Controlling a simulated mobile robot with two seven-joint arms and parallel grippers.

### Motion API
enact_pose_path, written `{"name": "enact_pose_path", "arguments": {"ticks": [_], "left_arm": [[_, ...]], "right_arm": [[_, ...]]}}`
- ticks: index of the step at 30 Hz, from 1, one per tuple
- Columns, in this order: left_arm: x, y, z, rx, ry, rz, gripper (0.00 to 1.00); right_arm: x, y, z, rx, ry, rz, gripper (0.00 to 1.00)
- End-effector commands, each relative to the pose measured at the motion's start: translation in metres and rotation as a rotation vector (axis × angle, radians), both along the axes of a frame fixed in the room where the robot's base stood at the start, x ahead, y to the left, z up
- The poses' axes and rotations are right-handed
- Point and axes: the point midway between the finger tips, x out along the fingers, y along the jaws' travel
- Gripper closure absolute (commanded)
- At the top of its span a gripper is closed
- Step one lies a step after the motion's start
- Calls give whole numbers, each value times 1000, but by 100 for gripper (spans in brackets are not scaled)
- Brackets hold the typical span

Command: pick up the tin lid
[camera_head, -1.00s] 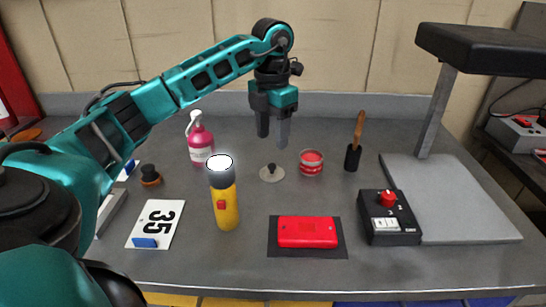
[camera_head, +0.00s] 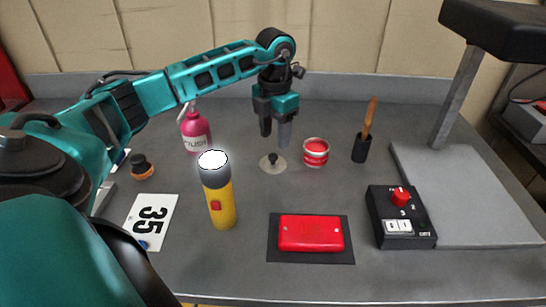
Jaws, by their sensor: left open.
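The tin lid (camera_head: 265,166) is a flat pale disc with a dark knob, lying on the grey table near the middle. The red tin (camera_head: 315,152) stands just to its right. My left gripper (camera_head: 275,139) points down above and slightly behind the lid, apart from it. Its two dark fingers are open with nothing between them. The right gripper is not in view.
A yellow flashlight (camera_head: 222,205) stands at front left of the lid, with a pink bottle (camera_head: 195,133) behind. A red case (camera_head: 310,232) lies in front. A brush in a black holder (camera_head: 361,148) and a switch box (camera_head: 402,220) are to the right.

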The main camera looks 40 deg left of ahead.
Motion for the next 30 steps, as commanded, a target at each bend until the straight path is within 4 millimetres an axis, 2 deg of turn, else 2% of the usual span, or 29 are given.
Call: {"name": "enact_pose_path", "arguments": {"ticks": [4,12,21,30], "left_arm": [[-2,0,-13,0,2,0,47],[-5,1,-50,-1,1,1,47],[-5,1,-54,0,-1,0,47],[-5,1,-54,0,-1,0,76]], "right_arm": [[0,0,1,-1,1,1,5],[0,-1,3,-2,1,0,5],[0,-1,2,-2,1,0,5],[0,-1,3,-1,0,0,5]]}}
